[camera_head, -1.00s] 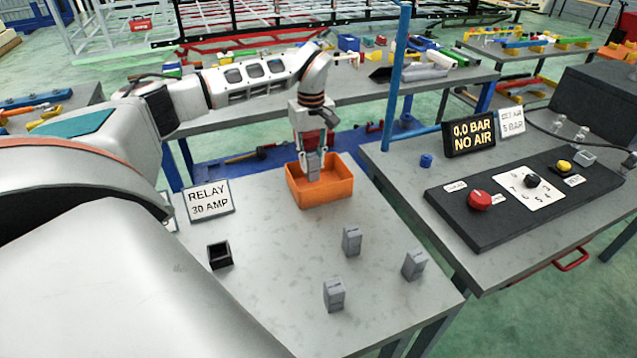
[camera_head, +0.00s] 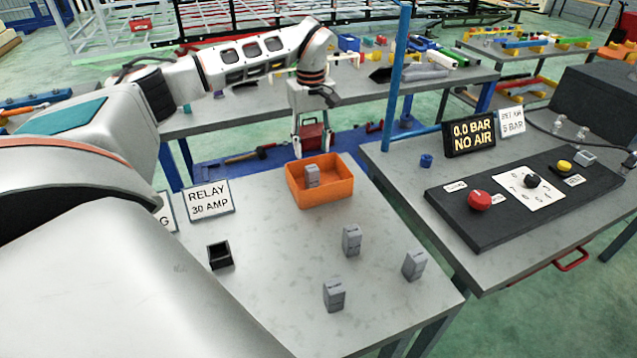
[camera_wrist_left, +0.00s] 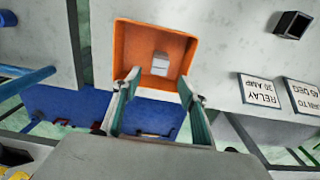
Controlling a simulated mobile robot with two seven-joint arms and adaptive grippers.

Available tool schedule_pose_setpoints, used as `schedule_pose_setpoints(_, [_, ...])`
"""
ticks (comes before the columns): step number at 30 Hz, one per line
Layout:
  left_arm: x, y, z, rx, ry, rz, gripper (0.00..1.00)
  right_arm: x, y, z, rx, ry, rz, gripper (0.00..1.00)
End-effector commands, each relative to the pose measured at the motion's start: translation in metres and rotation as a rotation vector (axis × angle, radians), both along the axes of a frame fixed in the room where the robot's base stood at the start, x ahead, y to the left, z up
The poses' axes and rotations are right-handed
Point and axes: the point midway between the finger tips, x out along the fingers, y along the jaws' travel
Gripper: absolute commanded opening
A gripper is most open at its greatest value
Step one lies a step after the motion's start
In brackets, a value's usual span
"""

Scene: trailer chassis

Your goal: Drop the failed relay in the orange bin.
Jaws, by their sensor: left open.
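The orange bin (camera_head: 337,194) stands at the back edge of the grey table. A grey relay (camera_head: 312,175) is inside it, and the same relay (camera_wrist_left: 160,64) shows in the bin (camera_wrist_left: 128,48) in the left wrist view. My left gripper (camera_head: 313,152) is open and empty, above and behind the bin's back rim. In the left wrist view its two fingers (camera_wrist_left: 160,88) are spread, with the relay apart from them. My right gripper is not in view.
Three grey relays (camera_head: 351,240) stand upright on the table front. A black socket (camera_head: 219,256) sits at the left, near a sign (camera_head: 209,200) reading RELAY 30 AMP. A blue post (camera_head: 396,75) rises behind. A control panel (camera_head: 520,195) is on the right table.

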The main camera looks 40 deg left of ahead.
Motion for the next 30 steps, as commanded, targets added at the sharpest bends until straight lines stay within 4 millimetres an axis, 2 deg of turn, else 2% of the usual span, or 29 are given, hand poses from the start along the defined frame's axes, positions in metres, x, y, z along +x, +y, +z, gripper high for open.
schedule_pose_setpoints(1, [0.001, 0.000, 0.013, 0.000, -0.006, 0.000, 0.43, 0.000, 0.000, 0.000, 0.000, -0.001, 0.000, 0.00])
schedule_pose_setpoints(6, [0.001, 0.000, 0.044, 0.000, -0.004, 0.000, 0.43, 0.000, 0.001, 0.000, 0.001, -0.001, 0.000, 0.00])
schedule_pose_setpoints(12, [0.000, 0.000, 0.065, 0.000, -0.001, 0.000, 0.43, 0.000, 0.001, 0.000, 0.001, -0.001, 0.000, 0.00])
schedule_pose_setpoints(17, [0.000, 0.000, 0.071, -0.001, 0.000, 0.000, 0.43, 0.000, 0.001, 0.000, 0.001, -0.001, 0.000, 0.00])
schedule_pose_setpoints(30, [0.000, 0.000, 0.071, -0.001, 0.000, 0.000, 0.43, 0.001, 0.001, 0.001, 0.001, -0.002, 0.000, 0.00])
